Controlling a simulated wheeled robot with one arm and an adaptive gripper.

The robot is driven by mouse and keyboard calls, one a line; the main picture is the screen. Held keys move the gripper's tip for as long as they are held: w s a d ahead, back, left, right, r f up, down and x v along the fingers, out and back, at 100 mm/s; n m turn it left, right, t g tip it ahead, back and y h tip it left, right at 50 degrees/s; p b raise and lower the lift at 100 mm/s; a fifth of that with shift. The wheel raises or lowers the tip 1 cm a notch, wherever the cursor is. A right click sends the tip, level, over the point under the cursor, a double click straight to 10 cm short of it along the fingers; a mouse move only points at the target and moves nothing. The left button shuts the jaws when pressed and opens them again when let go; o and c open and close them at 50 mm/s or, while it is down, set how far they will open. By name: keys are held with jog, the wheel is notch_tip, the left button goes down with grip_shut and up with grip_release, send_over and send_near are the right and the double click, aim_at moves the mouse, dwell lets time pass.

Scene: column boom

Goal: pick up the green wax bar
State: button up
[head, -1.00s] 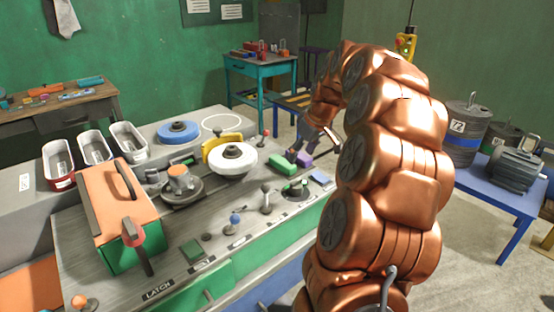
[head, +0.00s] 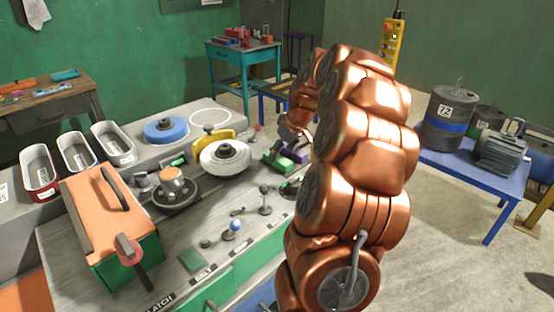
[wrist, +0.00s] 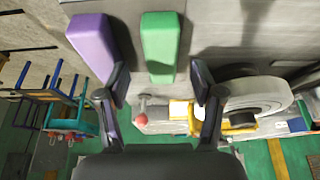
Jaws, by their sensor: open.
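The green wax bar (wrist: 160,45) shows in the wrist view just beyond my open gripper (wrist: 159,74), lined up with the gap between the fingertips. In the head view the green bar (head: 278,163) lies at the right end of the workbench, partly hidden. A purple bar (wrist: 97,45) lies beside it, apart from it, beyond the left finger in the wrist view. In the head view the purple bar (head: 295,153) is partly behind my arm. My gripper is empty, above the bars; whether a finger touches either bar cannot be told.
A white wheel (head: 222,160) with a yellow guard stands left of the bars. Small levers (head: 265,200) rise from the bench front. A blue table (head: 480,180) with a motor (head: 502,155) and a drum (head: 447,118) stands to the right.

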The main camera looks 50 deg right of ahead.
aim_at(279, 158)
jog(key=shift+p+x, duration=0.5)
jog(key=shift+x, duration=1.1)
jog(key=shift+s+a+f, duration=0.1)
jog(key=shift+s, duration=0.05)
jog(key=c, duration=1.2)
jog(key=shift+c, duration=0.2)
